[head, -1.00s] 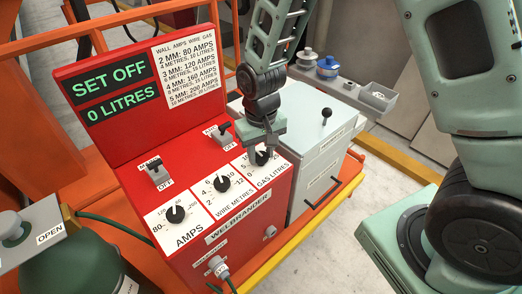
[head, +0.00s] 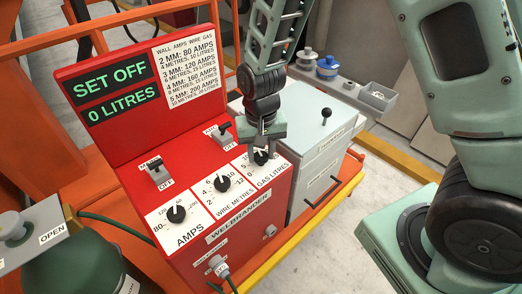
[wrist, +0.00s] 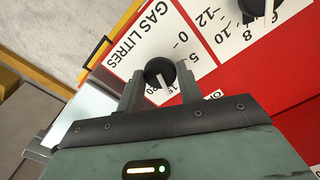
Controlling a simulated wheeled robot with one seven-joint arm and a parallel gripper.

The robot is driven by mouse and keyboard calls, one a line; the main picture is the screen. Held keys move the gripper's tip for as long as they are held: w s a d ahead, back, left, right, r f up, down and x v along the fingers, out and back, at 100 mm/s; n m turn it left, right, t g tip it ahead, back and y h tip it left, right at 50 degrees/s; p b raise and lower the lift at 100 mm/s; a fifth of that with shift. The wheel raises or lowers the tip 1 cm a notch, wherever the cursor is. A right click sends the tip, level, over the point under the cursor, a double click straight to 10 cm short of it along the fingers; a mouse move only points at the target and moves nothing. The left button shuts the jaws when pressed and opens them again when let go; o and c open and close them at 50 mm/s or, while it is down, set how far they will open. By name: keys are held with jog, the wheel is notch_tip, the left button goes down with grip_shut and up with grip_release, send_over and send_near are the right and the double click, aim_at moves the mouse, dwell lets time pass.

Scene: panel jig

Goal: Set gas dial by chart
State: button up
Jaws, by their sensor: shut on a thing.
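The red welding set (head: 125,165) has a gas dial (head: 261,158) at the right end of its row of dials, on a white "GAS LITRES" scale. My gripper (head: 262,148) points down and is shut on this dial. In the wrist view the black gas dial (wrist: 160,72) sits between my fingertips (wrist: 157,84), its white mark visible; part of the scale is hidden by my gripper. The display (head: 117,95) reads "SET OFF" and "0 LITRES". The chart (head: 187,62) lists wall, amps, wire and gas, from 2 mm to 5 mm.
The wire dial (head: 222,184) stands close left of the gas dial, then the amps dial (head: 177,214). Two switches (head: 157,173) (head: 225,132) rise behind them. A pale cabinet (head: 315,150) with a black-knobbed lever stands to the right. A green cylinder (head: 65,265) is at lower left.

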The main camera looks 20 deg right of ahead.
aim_at(261, 156)
jog(key=o, duration=1)
notch_tip(261, 156, up, 17)
jog(key=shift+r+b, duration=0.2)
jog(key=shift+b, duration=0.6)
